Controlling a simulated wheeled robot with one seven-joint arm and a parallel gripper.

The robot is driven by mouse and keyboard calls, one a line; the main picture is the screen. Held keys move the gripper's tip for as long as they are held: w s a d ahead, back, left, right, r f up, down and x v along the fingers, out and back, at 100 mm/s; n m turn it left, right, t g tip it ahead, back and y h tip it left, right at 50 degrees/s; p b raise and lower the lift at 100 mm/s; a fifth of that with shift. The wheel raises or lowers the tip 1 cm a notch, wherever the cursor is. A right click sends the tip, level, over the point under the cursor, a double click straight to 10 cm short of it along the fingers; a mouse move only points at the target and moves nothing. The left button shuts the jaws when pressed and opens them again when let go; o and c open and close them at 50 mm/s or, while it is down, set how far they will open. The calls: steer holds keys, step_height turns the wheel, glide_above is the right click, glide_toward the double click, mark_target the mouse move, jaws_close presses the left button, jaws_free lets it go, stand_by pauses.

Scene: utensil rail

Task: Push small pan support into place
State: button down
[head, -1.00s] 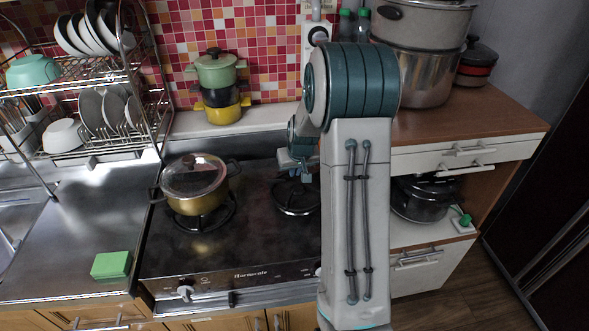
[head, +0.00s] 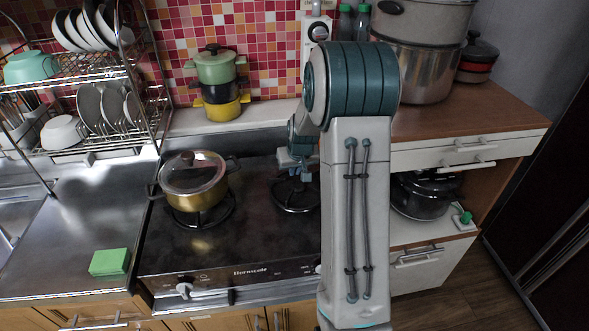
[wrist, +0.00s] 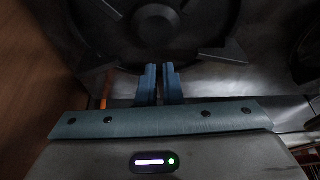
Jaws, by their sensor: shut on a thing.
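The small pan support (head: 296,194) is the black grate over the right burner of the stove. In the wrist view it is a dark ring with arms (wrist: 155,22), cut off by the top edge. My gripper (head: 296,168) is low at the back of this burner, partly hidden by my arm. In the wrist view the blue fingers (wrist: 160,82) are close together at the near edge of the support, shut on it with a narrow gap between them. The exact contact is too dark to make out, as is how the support is seated.
A gold pot with a lid (head: 193,178) stands on the left burner. Stacked pots (head: 217,85) stand on the ledge behind the stove. A green sponge (head: 109,262) lies on the steel counter at left. The front middle of the stove top (head: 230,250) is clear.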

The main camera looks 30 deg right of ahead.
steer(key=shift+f+b, duration=0.65)
steer(key=shift+f, duration=0.05)
steer(key=c, duration=1.5)
jaws_free()
steer(key=b+v, duration=0.1)
steer(key=v, duration=1.2)
steer(key=shift+s+a+r, duration=0.1)
steer(key=shift+s+r, duration=0.05)
steer(key=shift+r, duration=0.25)
steer(key=s+a, duration=0.5)
steer(key=s, duration=0.2)
steer(key=s+a+n+g, duration=0.1)
steer(key=s+a, duration=0.4)
steer(key=s, duration=0.3)
steer(key=s+a+n, duration=0.1)
steer(key=s+a, duration=0.4)
steer(key=s, duration=0.3)
steer(key=shift+s+a+r+y, duration=0.15)
steer(key=shift+s+a+y, duration=0.1)
steer(key=shift+a+y, duration=0.1)
